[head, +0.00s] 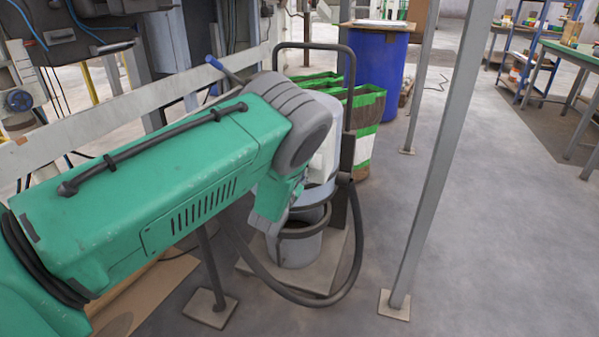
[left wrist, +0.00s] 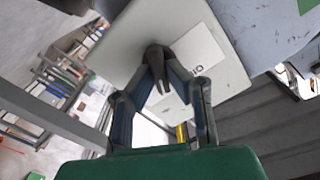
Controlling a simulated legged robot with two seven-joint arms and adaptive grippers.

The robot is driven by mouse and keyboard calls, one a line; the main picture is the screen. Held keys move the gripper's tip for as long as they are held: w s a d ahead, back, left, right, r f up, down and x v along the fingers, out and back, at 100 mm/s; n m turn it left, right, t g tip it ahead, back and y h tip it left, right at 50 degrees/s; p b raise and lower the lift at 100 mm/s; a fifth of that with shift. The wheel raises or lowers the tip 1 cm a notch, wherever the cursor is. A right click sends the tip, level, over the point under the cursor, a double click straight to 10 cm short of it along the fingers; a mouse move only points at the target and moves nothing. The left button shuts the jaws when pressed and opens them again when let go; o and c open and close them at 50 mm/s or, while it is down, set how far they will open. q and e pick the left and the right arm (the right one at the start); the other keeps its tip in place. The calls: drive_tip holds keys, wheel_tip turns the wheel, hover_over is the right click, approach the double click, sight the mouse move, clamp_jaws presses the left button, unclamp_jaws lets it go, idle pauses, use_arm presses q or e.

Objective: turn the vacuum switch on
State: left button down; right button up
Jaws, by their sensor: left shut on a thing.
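The vacuum (head: 292,250) is a grey canister with a white upper part (head: 326,150), a black hose and a black frame handle, standing on a flat base. My left arm covers much of it in the head view, and my left gripper is hidden there. In the left wrist view my left gripper (left wrist: 160,78) has its fingers closed together on a dark knob-like switch (left wrist: 156,52). The switch sits on a pale panel (left wrist: 130,65) with a lighter plate beside it. The fingers hide part of the switch, so its setting cannot be told. My right gripper is not in view.
A blue drum (head: 378,70) and a green-and-white open bag (head: 366,120) stand behind the vacuum. A grey post (head: 440,150) rises to its right. A pale rail (head: 120,95) runs along the left. The floor at right is clear up to a green workbench (head: 572,52).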

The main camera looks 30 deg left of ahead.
use_arm(q)
drive_tip(key=shift+s+f, duration=0.2)
drive_tip(key=shift+f, duration=0.2)
drive_tip(key=c, duration=1.7)
unclamp_jaws()
drive_tip(key=shift+o, duration=0.6)
drive_tip(key=shift+r, duration=0.25)
drive_tip(key=v, duration=1.2)
drive_tip(key=shift+f, duration=0.1)
drive_tip(key=shift+f, duration=0.1)
